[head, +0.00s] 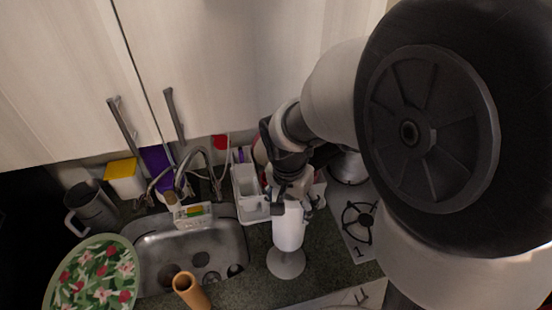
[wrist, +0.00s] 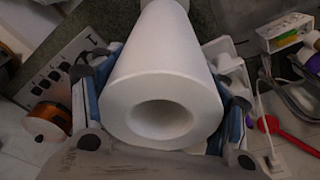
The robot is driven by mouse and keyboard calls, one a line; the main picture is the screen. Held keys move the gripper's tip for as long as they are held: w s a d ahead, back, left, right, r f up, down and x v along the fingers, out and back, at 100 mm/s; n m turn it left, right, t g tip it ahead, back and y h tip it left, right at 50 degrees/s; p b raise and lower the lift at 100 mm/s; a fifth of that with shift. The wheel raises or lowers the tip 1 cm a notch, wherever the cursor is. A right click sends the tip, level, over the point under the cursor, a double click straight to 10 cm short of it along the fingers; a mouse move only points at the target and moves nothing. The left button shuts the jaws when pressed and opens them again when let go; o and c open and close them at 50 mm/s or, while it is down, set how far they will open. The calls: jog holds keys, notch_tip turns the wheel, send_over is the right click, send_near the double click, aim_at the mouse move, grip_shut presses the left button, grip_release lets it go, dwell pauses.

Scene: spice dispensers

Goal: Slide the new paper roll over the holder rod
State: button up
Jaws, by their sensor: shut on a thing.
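The white paper roll (head: 289,228) is upright in the head view, held by my gripper (head: 291,203) near its upper end. The holder's round pale base (head: 286,263) is on the counter directly below the roll. The holder rod is not visible, and I cannot tell whether it is inside the roll. In the wrist view the roll (wrist: 190,65) points away from me, its near end and hollow core facing the camera. My gripper's blue-lined fingers are shut on opposite sides of it. No rod tip shows in the core opening.
A sink (head: 212,246) with a tap (head: 206,160) is left of the holder. A white rack (head: 246,188) is behind left, and a stove (head: 357,216) is on the right. A brown cylinder (head: 191,291) and a floral plate (head: 92,276) are at front left.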

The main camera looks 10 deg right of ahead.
notch_tip(320, 180, down, 14)
jog(key=b, duration=1.2)
dwell(3.9)
jog(key=o, duration=1.5)
notch_tip(320, 180, up, 12)
jog(key=s+a, duration=0.1)
jog(key=shift+s+a, duration=0.15)
